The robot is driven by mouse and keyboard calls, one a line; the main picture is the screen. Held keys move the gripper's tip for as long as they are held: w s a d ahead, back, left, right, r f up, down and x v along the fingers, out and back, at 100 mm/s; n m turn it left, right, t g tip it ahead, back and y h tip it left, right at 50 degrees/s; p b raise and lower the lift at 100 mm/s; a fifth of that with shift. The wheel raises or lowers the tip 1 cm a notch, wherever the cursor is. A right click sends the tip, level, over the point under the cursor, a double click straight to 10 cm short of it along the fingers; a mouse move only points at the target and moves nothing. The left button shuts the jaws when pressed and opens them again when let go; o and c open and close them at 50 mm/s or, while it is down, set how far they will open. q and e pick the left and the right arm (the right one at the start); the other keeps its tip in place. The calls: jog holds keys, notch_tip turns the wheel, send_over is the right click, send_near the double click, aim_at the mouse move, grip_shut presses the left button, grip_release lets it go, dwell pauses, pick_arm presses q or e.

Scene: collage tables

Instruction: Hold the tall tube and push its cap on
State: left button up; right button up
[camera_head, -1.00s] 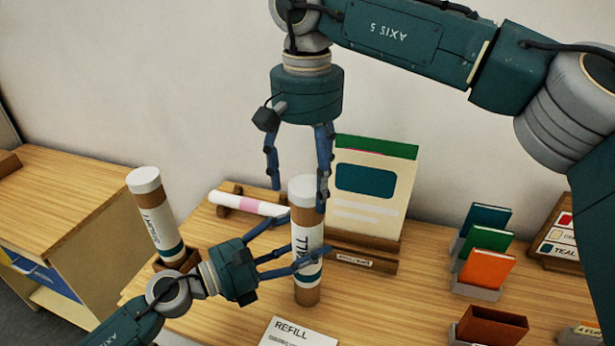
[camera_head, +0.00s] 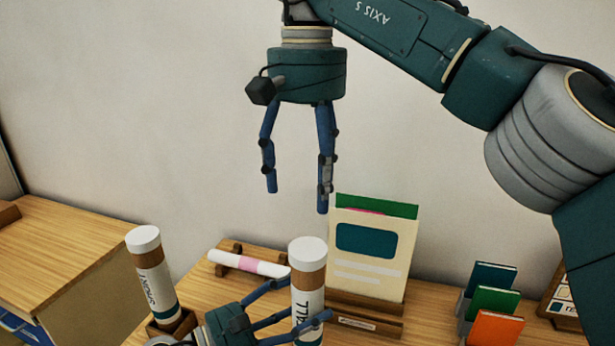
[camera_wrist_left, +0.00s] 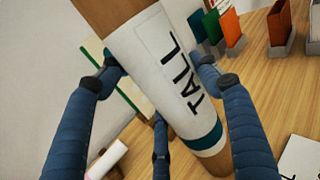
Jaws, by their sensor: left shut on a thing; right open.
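The tall tube (camera_head: 308,301) stands upright on the wooden table, brown with a white label. A white cap (camera_head: 308,252) sits on its top; I cannot tell how firmly it is seated. My left gripper (camera_head: 305,300) is shut around the tube's labelled body. In the left wrist view, its fingers (camera_wrist_left: 160,66) grip both sides of the tube (camera_wrist_left: 165,70), with "TALL" showing; the cap is out of that view. My right gripper (camera_head: 297,198) hangs open and empty, pointing down, above the cap and clear of it.
A second capped tube (camera_head: 156,282) stands in a wooden holder at left. A white and pink tube (camera_head: 248,264) lies on a wooden rest. A display board (camera_head: 368,250) stands close behind the tall tube. Small coloured books (camera_head: 494,301) stand at right.

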dwell(0.3)
pick_arm(q)
jog(key=o, duration=1.8)
jog(key=v, duration=1.2)
jog(key=shift+f, duration=0.1)
